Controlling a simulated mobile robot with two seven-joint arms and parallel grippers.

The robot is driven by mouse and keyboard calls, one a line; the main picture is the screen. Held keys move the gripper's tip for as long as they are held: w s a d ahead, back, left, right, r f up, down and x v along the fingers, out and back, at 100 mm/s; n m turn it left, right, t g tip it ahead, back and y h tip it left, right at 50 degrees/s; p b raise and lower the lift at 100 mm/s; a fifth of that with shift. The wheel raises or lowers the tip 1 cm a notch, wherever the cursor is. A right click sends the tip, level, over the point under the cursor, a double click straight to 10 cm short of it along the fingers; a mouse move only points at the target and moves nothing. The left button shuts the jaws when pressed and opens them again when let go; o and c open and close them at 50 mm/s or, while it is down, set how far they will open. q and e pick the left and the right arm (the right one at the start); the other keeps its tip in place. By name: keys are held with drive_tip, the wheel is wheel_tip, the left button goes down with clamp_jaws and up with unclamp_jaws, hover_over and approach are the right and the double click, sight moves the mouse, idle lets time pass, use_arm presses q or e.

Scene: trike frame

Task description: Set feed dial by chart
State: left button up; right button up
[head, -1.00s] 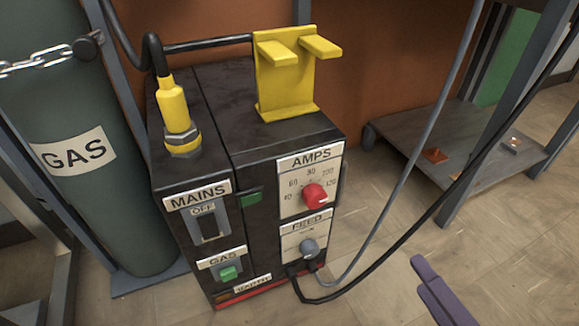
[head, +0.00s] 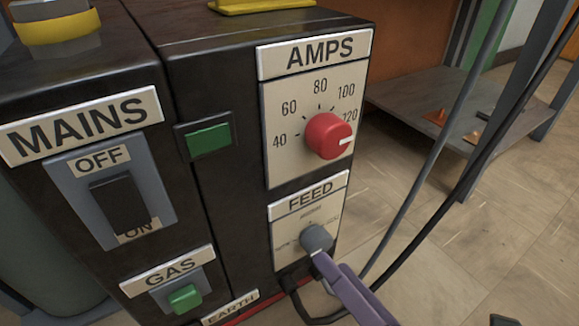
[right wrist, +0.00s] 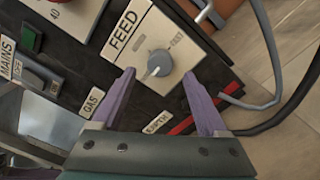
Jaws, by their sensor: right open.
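The grey feed dial (head: 316,238) is a small round knob on a pale plate under the FEED label (head: 310,197), low on the front of the black machine. It also shows in the right wrist view (right wrist: 160,63), with a light pointer mark toward its lower left. In the head view, a purple fingertip (head: 322,260) overlaps the dial's lower edge; contact is unclear. No chart is visible. My left gripper is out of view.
Above the dial is the red AMPS knob (head: 328,136), its white mark just below 120. Left are the MAINS switch (head: 118,205) and green GAS button (head: 185,298). Cables (head: 440,190) hang right of the machine. A low shelf (head: 415,105) stands behind.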

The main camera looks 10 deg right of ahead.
sight(316, 241)
drive_tip(key=x, duration=0.4)
drive_tip(key=shift+b, duration=0.4)
drive_tip(key=shift+w, duration=0.1)
clamp_jaws()
